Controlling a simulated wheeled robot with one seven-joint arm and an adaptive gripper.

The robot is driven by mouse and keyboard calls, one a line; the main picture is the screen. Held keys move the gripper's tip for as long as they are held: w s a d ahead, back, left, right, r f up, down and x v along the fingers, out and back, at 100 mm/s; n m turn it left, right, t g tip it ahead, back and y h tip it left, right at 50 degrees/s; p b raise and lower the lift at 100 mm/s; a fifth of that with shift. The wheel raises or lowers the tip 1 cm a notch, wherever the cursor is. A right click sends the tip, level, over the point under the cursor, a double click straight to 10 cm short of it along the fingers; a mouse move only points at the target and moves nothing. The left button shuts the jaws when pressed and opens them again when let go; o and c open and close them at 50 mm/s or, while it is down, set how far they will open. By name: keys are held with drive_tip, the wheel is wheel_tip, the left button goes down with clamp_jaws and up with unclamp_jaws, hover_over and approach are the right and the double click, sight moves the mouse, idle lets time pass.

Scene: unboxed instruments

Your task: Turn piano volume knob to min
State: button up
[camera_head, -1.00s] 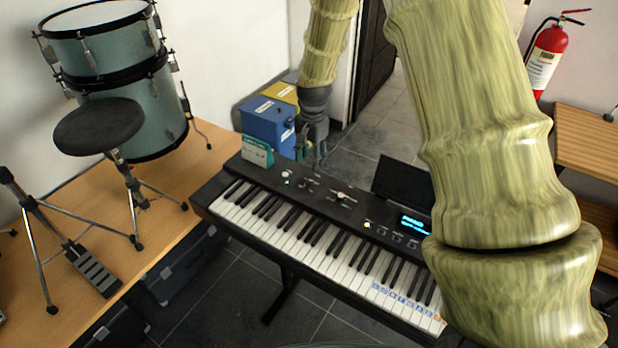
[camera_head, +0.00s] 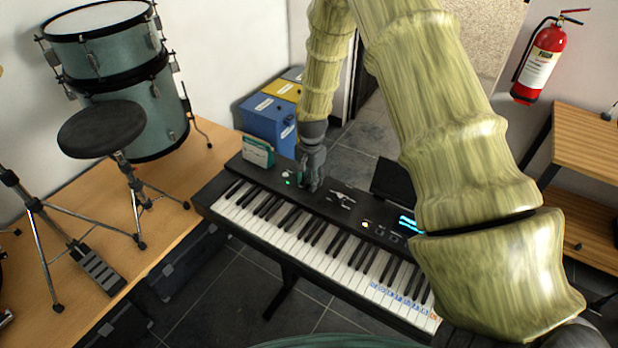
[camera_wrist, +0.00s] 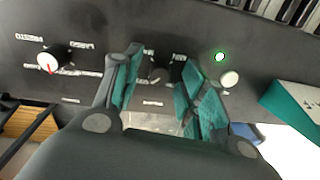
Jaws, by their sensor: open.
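The electric piano (camera_head: 300,215) stands in the middle of the head view, its dark control panel along the back edge. My gripper (camera_head: 309,186) points down over the left part of that panel. In the wrist view my gripper (camera_wrist: 158,80) is open, with teal-lined fingers on either side of a small dark knob (camera_wrist: 158,75). Printed labels flank this knob, too blurred to read surely. A larger knob with a white cap and red mark (camera_wrist: 50,60) lies to the left. Whether the fingers touch the dark knob I cannot tell.
A green light (camera_wrist: 219,57) and a pale round button (camera_wrist: 230,79) are right of the fingers. A teal-and-white box (camera_head: 258,150) stands on the panel's left end. Blue and yellow bins (camera_head: 268,122) are behind. A drum stool (camera_head: 102,130) is left.

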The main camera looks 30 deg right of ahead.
drive_tip(key=shift+c, duration=0.2)
clamp_jaws()
